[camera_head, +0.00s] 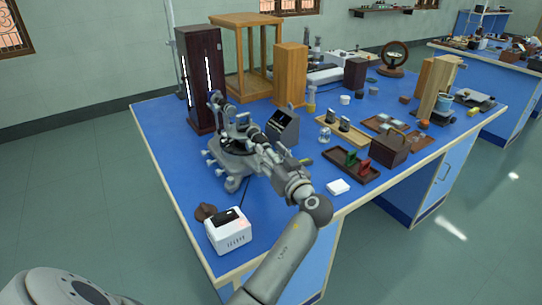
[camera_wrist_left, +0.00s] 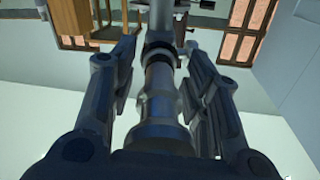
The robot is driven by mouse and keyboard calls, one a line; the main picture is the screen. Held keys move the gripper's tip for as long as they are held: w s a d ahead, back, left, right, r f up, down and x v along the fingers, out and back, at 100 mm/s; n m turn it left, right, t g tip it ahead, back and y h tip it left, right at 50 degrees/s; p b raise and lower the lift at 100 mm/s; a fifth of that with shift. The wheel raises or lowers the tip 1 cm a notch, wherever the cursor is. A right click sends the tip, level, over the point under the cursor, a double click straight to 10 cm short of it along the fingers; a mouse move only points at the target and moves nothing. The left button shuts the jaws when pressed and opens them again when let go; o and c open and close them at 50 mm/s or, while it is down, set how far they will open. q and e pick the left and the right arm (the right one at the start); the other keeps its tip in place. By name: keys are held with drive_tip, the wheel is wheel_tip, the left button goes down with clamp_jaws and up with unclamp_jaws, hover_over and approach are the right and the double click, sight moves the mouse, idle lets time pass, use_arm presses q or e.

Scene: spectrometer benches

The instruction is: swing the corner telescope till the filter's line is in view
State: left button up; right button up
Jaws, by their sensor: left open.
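The corner spectrometer (camera_head: 234,160) stands on the blue bench near its left front part, on a grey base with levelling feet. In the left wrist view its telescope (camera_wrist_left: 158,105), a grey stepped tube, lies between my fingers. My left gripper (camera_head: 254,137) is at the spectrometer, partly hiding it. In the wrist view the gripper (camera_wrist_left: 158,90) is open, one finger on each side of the tube, with gaps visible. A small dark tilted display (camera_head: 283,124) stands just behind; I cannot read it. Red and green pieces (camera_head: 353,160), perhaps filters, stand in a dark tray.
A dark tall cabinet (camera_head: 202,78) with bright slits stands behind the spectrometer. A white box (camera_head: 228,232) with a cable sits at the front corner. A wooden frame (camera_head: 247,60), a wooden block (camera_head: 290,75) and a brown box (camera_head: 389,148) take up other bench room.

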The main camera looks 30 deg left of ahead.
use_arm(q)
drive_tip(key=shift+s+d, duration=0.1)
drive_tip(key=shift+d, duration=0.15)
drive_tip(key=v, duration=0.7)
use_arm(e)
drive_tip(key=shift+d, duration=0.15)
